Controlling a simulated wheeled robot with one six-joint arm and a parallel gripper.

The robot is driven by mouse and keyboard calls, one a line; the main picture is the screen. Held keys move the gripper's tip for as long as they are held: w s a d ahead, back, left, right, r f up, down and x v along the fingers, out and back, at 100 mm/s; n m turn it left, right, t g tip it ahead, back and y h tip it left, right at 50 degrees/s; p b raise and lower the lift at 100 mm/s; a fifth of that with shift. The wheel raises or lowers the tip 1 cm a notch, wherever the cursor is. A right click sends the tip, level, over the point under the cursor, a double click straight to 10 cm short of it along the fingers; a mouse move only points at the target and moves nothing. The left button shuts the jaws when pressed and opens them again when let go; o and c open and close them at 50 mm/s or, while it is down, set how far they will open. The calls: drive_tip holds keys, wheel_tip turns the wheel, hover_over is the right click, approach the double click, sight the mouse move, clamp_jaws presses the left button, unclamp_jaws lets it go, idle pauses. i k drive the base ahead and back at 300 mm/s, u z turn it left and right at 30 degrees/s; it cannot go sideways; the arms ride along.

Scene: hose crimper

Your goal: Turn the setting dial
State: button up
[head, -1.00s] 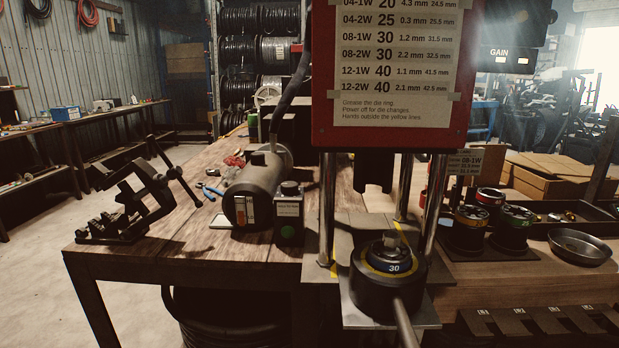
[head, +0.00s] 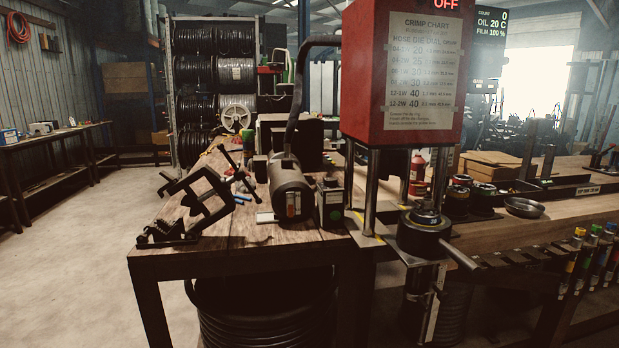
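The hose crimper has a red head box (head: 452,75) with a sheet headed CRIMP CHART (head: 424,68) and a red OFF readout at its top edge. Metal posts stand below the box. Under it sits a dark round die unit (head: 422,235) with a blue-marked top and a bar sticking out to the right. I cannot make out a setting dial for certain in this view. My gripper is not in the frame.
A wooden bench (head: 215,235) carries a black clamp-like device (head: 190,205), a grey motor (head: 290,185) and a small dark box (head: 331,203). A metal dish (head: 524,207) lies on the right bench. The floor at left is clear.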

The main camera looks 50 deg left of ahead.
sight(329, 182)
drive_tip(key=u, duration=1.35)
